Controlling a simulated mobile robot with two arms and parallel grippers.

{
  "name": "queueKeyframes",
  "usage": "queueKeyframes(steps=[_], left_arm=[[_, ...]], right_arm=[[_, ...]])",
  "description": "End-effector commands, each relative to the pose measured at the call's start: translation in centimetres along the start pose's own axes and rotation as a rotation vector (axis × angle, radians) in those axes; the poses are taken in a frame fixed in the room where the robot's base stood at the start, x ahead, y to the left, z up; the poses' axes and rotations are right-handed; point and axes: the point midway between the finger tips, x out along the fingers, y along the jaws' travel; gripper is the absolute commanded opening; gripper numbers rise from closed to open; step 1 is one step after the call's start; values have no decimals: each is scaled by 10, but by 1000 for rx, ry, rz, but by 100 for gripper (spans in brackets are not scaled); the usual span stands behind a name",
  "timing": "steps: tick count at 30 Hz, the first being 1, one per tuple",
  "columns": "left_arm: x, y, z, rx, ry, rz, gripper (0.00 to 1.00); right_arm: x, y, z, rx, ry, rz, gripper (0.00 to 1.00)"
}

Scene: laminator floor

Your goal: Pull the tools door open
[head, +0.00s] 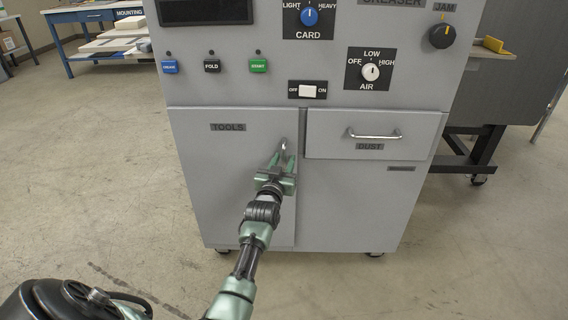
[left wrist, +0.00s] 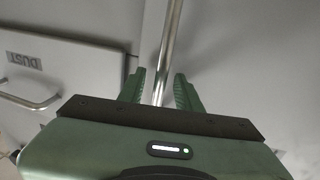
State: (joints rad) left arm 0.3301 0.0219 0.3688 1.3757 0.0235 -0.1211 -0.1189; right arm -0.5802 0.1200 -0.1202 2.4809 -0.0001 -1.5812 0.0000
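The grey tools door (head: 225,170) is on the lower left of the machine, labelled TOOLS, and looks shut. Its vertical metal bar handle (head: 284,146) is near the door's right edge, mostly hidden by my gripper in the head view. My left gripper (head: 278,165) is at the handle. In the left wrist view the handle bar (left wrist: 171,40) runs between the two green fingers of my left gripper (left wrist: 160,92). The fingers are open, with a small gap on each side of the bar. My right gripper is not in view.
Right of the door is a dust drawer (head: 330,147) with a horizontal handle. Above are buttons, a power switch (head: 306,91) and knobs. A workbench (head: 90,40) stands at the back left. The floor (head: 110,180) left of the machine is clear.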

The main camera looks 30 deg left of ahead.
Motion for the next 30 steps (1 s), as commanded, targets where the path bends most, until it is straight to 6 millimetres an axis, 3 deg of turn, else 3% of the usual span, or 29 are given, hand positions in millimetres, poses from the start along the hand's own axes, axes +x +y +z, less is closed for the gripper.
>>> queueKeyframes(steps=[5, 9, 30], left_arm=[[0, 0, 0, 0, 0, 0, 34], [0, 0, 0, 0, -1, 0, 0], [0, 0, 1, 0, -1, 1, 0]], right_arm=[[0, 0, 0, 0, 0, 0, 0], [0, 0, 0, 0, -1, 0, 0], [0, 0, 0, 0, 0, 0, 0]])
